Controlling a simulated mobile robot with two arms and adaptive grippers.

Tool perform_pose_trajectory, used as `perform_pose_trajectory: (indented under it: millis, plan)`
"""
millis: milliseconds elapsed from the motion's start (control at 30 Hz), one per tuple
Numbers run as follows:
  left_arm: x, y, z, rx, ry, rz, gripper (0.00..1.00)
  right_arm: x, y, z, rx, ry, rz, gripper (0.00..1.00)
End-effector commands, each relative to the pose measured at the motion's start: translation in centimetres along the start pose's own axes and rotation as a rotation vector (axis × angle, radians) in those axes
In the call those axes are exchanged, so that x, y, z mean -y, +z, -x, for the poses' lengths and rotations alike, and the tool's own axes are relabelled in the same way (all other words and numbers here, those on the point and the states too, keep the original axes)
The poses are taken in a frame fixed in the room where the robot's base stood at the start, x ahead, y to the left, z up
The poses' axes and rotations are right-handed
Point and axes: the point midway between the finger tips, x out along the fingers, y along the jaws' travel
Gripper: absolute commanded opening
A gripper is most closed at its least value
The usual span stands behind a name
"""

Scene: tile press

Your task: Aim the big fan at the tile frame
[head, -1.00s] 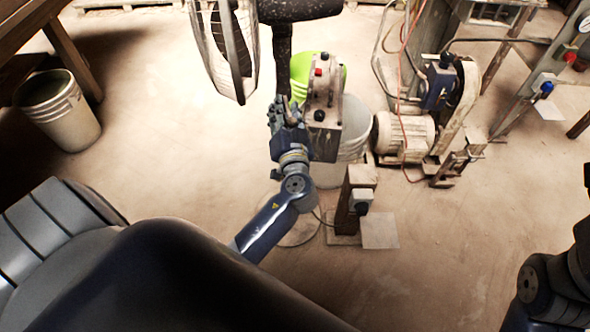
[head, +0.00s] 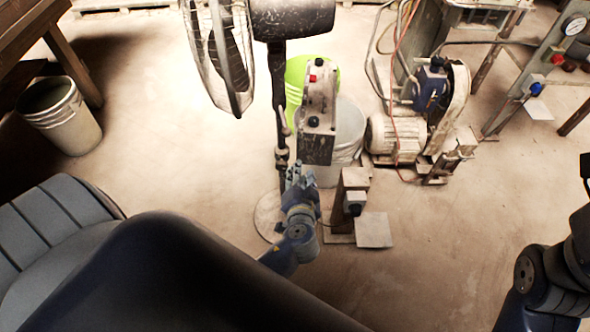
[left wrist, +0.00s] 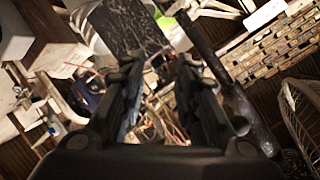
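The big fan stands left of centre in the head view, with its wire cage (head: 222,55) seen nearly edge-on. Its dark motor housing (head: 292,18) points right, and a dark pole (head: 279,85) runs down to a round base (head: 266,212). My left gripper (head: 298,172) is just right of the lower pole, below the fan head. In the left wrist view, its fingers (left wrist: 163,90) are apart with nothing between them. The pole (left wrist: 222,75) and cage (left wrist: 302,112) show to their right. I cannot identify the tile frame for sure. My right gripper is out of view.
A speckled control box (head: 318,145) with a red button stands right of the pole. Behind it are a green bucket (head: 297,75) and a pale bucket (head: 348,135). A motor machine (head: 397,138) is farther right. Another bucket (head: 62,115) stands left. Floor between is clear.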

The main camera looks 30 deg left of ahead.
Motion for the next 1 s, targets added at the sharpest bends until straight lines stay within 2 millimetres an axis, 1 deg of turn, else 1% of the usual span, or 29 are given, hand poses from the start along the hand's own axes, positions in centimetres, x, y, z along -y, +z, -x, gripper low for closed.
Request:
perform_pose_trajectory:
  millis: [33,267,500,733,900,1000]
  plan:
    - [-0.3,0.4,0.2,0.019,0.028,-0.014,0.29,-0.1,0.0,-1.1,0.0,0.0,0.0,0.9]
    - [-3.5,3.7,0.8,0.095,0.162,-0.065,0.29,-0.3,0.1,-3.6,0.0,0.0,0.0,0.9]
    - [-6.2,7.4,2.1,0.172,0.289,-0.102,0.29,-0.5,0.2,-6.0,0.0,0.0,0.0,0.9]
    - [-7.7,10.0,3.4,0.224,0.369,-0.118,0.29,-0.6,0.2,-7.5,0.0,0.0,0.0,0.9]
    - [-8.2,10.9,3.7,0.239,0.393,-0.121,0.29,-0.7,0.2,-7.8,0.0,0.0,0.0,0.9]
    - [-8.3,11.0,3.8,0.241,0.396,-0.121,0.29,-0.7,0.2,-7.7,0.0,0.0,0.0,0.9]
